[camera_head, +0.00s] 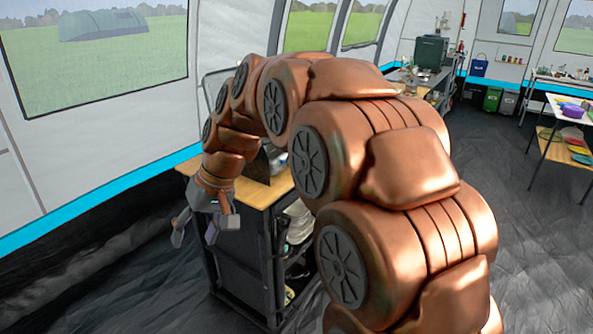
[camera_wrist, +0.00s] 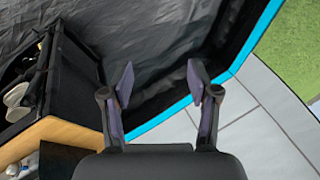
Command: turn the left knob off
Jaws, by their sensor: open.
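My gripper (camera_head: 195,231) is open and empty. In the head view it hangs off the near left corner of a wooden-topped stand (camera_head: 258,194). In the wrist view my gripper (camera_wrist: 160,84) has its two fingers well apart, with only dark floor and tent wall behind them. No knob is visible in either view. A dark object (camera_head: 258,168) stands on the stand top, mostly hidden behind my arm, and I cannot tell what it is.
The stand has a black frame with shelves of items, and its wooden edge (camera_wrist: 55,133) shows in the wrist view. The tent wall (camera_head: 110,140) is close on the left. A table with colourful dishes (camera_head: 572,111) is far right. Dark floor (camera_head: 540,235) is clear at right.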

